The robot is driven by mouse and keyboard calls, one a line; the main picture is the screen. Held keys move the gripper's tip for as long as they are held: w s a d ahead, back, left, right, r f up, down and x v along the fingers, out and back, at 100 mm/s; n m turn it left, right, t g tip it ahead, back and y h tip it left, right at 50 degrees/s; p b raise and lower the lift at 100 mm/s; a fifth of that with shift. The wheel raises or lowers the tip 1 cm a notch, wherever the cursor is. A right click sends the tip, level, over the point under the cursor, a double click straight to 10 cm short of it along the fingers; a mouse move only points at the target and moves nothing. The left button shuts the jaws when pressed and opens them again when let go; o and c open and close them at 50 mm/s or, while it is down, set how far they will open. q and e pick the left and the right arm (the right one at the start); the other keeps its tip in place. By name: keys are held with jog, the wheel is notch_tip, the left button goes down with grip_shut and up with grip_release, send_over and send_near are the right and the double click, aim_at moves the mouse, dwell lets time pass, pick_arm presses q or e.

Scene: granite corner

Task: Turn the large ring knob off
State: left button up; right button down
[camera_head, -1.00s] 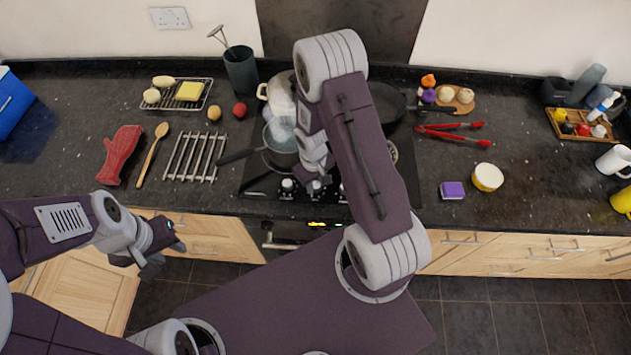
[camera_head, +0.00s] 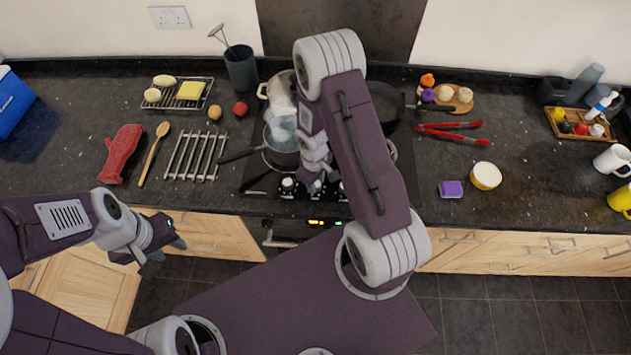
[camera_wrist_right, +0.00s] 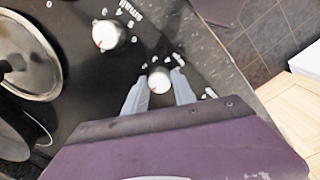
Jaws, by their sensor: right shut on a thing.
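The stove's front panel has a row of white knobs. In the right wrist view, my right gripper (camera_wrist_right: 158,86) is shut on a white knob (camera_wrist_right: 160,80) with a red mark, one finger on each side. The lettering beside this knob is partly hidden, so I cannot read its label. Another white knob (camera_wrist_right: 108,34), by the word "small", stands to the left. In the head view my right gripper (camera_head: 314,185) is at the knob row, between a left knob (camera_head: 288,187) and a right one. My left gripper (camera_head: 165,254) hangs empty before the counter, its fingers apart.
A pot (camera_head: 281,140) with its handle to the left and a dark pan (camera_head: 385,102) are on the hob behind my right arm. A wooden spoon (camera_head: 153,155), a rack (camera_head: 195,157) and a red mitt (camera_head: 122,155) lie left. A purple sponge (camera_head: 451,189) lies right.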

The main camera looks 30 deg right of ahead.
jog(key=shift+w+r, duration=0.1)
jog(key=c, duration=1)
grip_release()
jog(key=shift+c, duration=0.2)
jog(key=r, duration=0.9)
jog(key=shift+s+a+p, duration=0.15)
jog(key=shift+s+p, duration=0.05)
jog(key=shift+p, duration=0.2)
